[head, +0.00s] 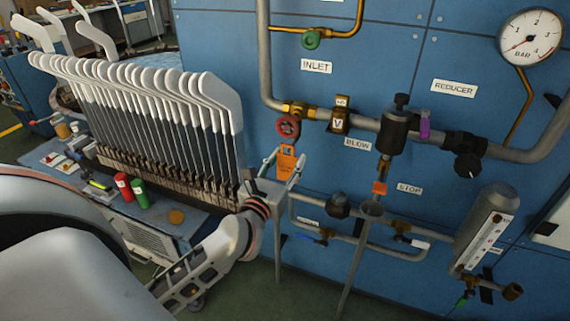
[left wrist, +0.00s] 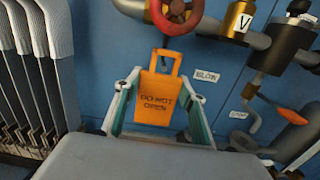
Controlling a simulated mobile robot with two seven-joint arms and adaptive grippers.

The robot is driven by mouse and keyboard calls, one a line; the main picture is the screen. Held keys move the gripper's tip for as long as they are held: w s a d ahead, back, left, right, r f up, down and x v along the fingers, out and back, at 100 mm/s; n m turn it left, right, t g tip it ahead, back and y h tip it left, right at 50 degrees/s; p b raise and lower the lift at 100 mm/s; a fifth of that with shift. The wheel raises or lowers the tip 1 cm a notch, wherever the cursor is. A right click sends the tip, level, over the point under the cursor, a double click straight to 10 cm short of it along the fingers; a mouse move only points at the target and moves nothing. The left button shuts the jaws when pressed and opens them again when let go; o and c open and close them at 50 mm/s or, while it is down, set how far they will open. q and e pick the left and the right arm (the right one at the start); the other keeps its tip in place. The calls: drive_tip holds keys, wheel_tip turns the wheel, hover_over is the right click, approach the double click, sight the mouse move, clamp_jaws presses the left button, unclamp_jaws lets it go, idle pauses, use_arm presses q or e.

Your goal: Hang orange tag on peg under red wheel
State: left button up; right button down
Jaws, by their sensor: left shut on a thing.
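The orange tag (head: 286,163) is upright in front of the blue panel, just below the red wheel (head: 288,127). In the left wrist view the tag (left wrist: 158,101) reads "DO NOT OPEN" and has an open loop at its top. My left gripper (head: 283,169) is shut on the tag, with one finger on each side; its fingers also flank the tag in the left wrist view (left wrist: 160,106). A dark peg (left wrist: 170,57) under the red wheel (left wrist: 174,10) shows within the tag's loop. I cannot tell whether the loop is around the peg or in front of it. My right gripper is out of view.
A row of white-topped sock boards (head: 150,105) stands close at the left. Pipes, a black valve body (head: 397,125) and a gauge (head: 530,36) fill the panel to the right. Red and green cylinders (head: 130,188) sit at lower left.

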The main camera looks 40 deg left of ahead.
use_arm(q)
drive_tip(key=shift+w+a+f, duration=0.1)
drive_tip(key=shift+w+a, duration=0.05)
drive_tip(key=shift+w, duration=0.35)
drive_tip(key=shift+w+a+f, duration=0.1)
drive_tip(key=shift+w+f, duration=0.25)
drive_tip(key=shift+w, duration=0.2)
drive_tip(key=o, duration=1.1)
drive_tip(key=v, duration=1.2)
